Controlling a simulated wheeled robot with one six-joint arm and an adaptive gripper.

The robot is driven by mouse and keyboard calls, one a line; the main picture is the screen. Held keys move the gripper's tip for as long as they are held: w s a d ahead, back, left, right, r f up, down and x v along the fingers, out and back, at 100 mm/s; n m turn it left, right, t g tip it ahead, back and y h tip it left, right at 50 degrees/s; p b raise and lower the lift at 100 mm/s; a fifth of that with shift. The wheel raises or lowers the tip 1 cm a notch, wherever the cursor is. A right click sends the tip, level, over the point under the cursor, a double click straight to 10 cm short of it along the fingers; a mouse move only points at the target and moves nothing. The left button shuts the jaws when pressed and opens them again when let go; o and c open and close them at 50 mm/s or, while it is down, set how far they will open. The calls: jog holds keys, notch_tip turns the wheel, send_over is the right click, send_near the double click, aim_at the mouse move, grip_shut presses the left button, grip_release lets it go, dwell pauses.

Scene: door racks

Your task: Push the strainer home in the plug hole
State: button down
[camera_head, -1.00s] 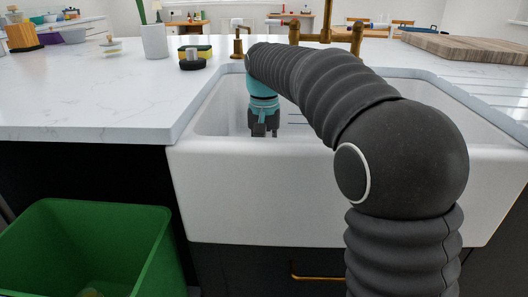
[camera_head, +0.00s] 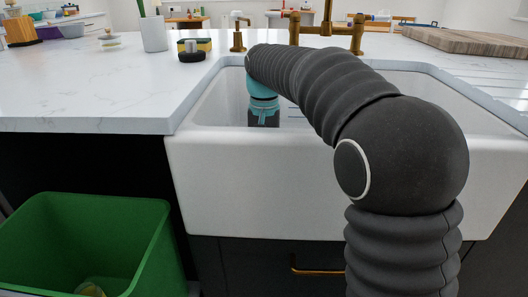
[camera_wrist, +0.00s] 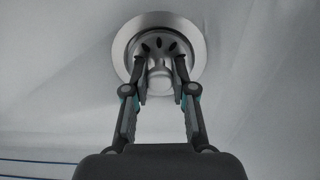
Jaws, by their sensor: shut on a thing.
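The strainer (camera_wrist: 159,44) is a round metal piece with dark slots and a central knob (camera_wrist: 159,80). In the wrist view it sits within the bright ring of the plug hole (camera_wrist: 127,30) at the sink's bottom. I cannot tell whether it is fully seated. My gripper (camera_wrist: 160,82) is shut on the strainer's knob, a finger on either side. In the head view my gripper (camera_head: 264,112) reaches down into the white sink (camera_head: 215,180); its fingertips and the strainer are hidden behind the sink's front wall.
A green bin (camera_head: 150,235) stands on the floor at left. A brass tap (camera_head: 326,30) rises behind the sink, with a wooden board (camera_head: 470,42) at right.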

jog(key=c, duration=0.9)
grip_release()
jog(key=shift+o, duration=0.2)
notch_tip(320, 180, up, 12)
